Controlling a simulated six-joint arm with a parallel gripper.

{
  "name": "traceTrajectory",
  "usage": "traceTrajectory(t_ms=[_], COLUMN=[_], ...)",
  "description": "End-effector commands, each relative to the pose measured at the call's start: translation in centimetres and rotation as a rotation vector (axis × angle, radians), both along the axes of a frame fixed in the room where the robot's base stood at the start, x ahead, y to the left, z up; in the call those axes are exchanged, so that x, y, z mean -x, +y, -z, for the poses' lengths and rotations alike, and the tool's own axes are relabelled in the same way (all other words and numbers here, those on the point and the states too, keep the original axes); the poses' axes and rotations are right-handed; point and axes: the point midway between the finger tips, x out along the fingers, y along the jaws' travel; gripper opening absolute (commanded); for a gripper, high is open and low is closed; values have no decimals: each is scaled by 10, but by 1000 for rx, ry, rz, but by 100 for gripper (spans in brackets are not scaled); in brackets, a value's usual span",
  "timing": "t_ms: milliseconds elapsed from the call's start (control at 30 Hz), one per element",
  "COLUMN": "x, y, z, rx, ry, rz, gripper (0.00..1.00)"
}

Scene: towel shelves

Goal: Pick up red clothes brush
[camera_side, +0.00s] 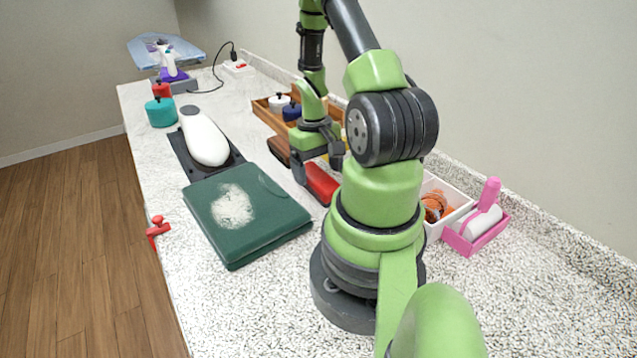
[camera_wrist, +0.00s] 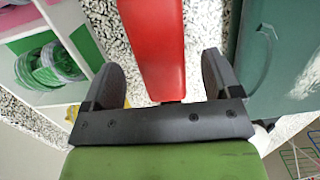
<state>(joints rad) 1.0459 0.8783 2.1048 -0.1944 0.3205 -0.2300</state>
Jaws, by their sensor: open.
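The red clothes brush (camera_side: 322,184) lies on the speckled counter, just right of a folded dark green cloth. In the wrist view the red brush (camera_wrist: 153,45) runs lengthwise down the middle of the picture. My gripper (camera_side: 318,164) is over the brush's far part, pointing down. In the wrist view my gripper (camera_wrist: 160,72) is open, with one finger on each side of the brush and visible gaps between. I cannot tell how far the fingertips are above the counter. My arm hides part of the brush's surroundings in the side view.
The green cloth (camera_side: 285,222) with a pale fuzzy patch lies close left. A brown object (camera_side: 279,150) lies just beyond the brush. A wooden tray (camera_side: 262,110) holds jars behind it. A white box (camera_side: 461,201) and pink holder (camera_side: 491,232) stand right. Front right counter is clear.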

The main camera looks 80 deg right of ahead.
Motion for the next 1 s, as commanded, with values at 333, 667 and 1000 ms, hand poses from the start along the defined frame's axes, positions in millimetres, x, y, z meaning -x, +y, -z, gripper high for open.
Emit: traceTrajectory(t_ms=[333,667,1000], x=[2,1,1], y=[3,3,2], z=[25,24,22], rx=[1,1,1], ry=[-2,-2,-3], rz=[0,0,0], gripper=[83,35,27])
